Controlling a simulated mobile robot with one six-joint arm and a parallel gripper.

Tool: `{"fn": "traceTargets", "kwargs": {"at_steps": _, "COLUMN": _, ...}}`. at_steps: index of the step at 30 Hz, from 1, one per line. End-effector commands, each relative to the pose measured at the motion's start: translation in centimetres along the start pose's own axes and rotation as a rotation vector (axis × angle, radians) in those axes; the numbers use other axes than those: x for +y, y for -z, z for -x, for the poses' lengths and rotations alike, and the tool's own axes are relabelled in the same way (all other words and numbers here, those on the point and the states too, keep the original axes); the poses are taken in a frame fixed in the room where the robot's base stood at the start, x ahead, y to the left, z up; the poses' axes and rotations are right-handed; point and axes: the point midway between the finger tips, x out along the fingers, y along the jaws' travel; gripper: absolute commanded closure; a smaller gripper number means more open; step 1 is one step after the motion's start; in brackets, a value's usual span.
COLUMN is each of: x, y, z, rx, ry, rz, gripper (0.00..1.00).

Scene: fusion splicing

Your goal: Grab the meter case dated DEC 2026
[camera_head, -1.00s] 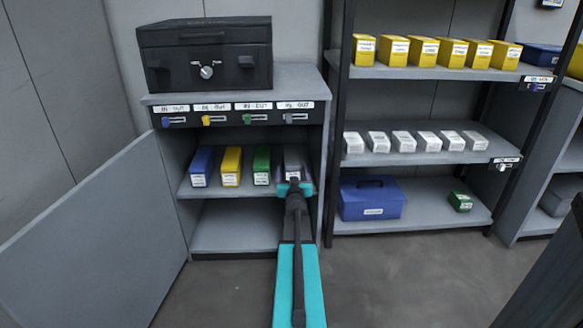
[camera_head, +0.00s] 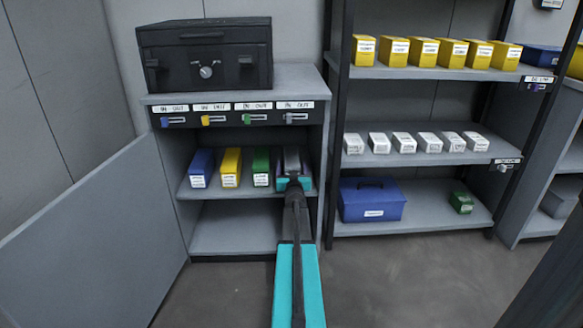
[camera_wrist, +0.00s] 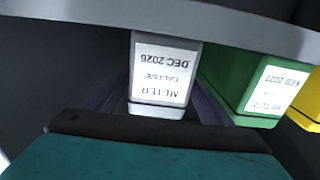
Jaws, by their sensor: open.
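The grey meter case (camera_head: 291,158) stands at the right end of the row on the open cabinet's upper shelf (camera_head: 213,190). In the wrist view the case (camera_wrist: 165,70) shows upside down, its white label reading METER, CAL DUE, DEC 2026. My gripper (camera_head: 294,181) is at the front of this case. Its jaws are open, with a dark finger on each side of the case; contact is not clear. A green meter case (camera_head: 262,166), labelled FEB 2027 in the wrist view (camera_wrist: 265,90), stands beside it. Yellow (camera_head: 231,167) and blue (camera_head: 201,168) cases stand further left.
The cabinet door (camera_head: 95,235) is swung open at the left. A shelf edge (camera_wrist: 180,18) crosses the wrist view. A black case (camera_head: 205,55) sits on the cabinet top. A rack at right holds yellow boxes (camera_head: 422,52), white boxes (camera_head: 403,142) and a blue toolbox (camera_head: 371,199).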

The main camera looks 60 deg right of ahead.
Motion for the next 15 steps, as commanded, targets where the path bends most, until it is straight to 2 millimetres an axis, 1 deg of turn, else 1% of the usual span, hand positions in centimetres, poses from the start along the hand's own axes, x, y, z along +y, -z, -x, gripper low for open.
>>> {"fn": "traceTargets", "kwargs": {"at_steps": 5, "x": 0.1, "y": -0.3, "z": -1.0, "rx": 0.001, "ry": 0.0, "rz": 0.002, "gripper": 0.25}}
{"fn": "traceTargets", "kwargs": {"at_steps": 15, "x": 0.3, "y": -0.4, "z": -4.1, "rx": 0.0, "ry": 0.0, "rz": 0.0, "gripper": 0.25}}
